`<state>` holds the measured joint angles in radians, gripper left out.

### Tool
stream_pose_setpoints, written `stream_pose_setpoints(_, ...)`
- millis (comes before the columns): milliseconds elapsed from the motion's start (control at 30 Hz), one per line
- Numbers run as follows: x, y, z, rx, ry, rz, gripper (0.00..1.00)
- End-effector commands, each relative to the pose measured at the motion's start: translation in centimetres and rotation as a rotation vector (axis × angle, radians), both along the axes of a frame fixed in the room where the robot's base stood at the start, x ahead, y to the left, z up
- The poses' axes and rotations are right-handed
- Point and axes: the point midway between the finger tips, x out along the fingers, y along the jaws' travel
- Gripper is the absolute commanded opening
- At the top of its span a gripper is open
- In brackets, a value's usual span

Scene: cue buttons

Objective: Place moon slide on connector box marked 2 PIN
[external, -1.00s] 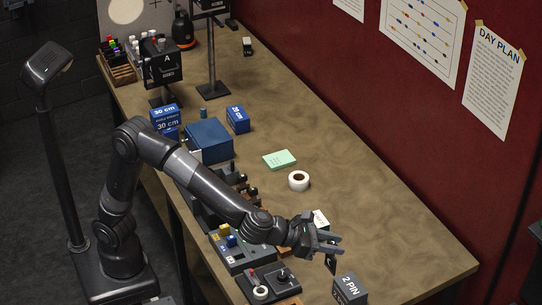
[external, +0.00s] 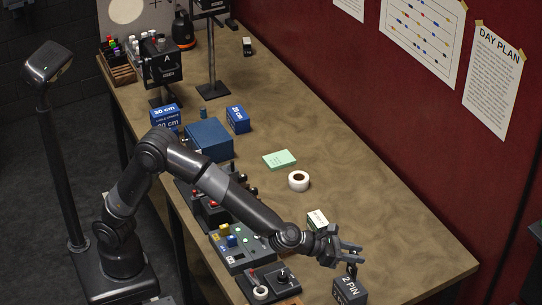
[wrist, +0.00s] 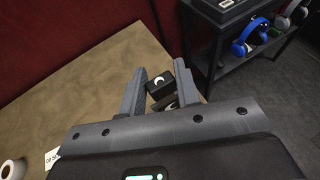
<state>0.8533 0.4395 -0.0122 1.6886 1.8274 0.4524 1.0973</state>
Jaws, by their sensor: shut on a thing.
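The moon slide (wrist: 160,83), a small dark piece with a white crescent, shows between the two fingers of my gripper (wrist: 160,82) in the wrist view. My gripper is shut on it. In the external view my gripper (external: 355,252) is just above the connector box marked 2 PIN (external: 350,291), a dark box with white lettering near the table's front edge. The slide (external: 352,270) hangs down there as a small dark shape close over the box top. I cannot tell whether it touches the box.
Control panels with knobs and buttons (external: 243,255) line the table's left edge. The right side of the tabletop (external: 410,255) is clear.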

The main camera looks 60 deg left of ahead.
Motion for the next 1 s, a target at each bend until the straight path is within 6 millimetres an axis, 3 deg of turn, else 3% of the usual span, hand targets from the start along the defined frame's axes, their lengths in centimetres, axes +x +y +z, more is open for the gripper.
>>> stream_pose_setpoints(133,1.1,0.4,-0.7,0.0,0.0,0.0,0.07)
stream_pose_setpoints(467,1.1,0.4,-4.6,0.0,0.002,-0.001,0.07)
stream_pose_setpoints(867,1.1,0.4,-5.0,0.0,0.0,0.0,0.07)
stream_pose_setpoints(900,1.1,0.4,-5.0,-0.001,0.0,0.0,0.32)
stream_pose_setpoints(1000,1.1,0.4,-4.9,-0.001,0.0,-0.001,0.4)
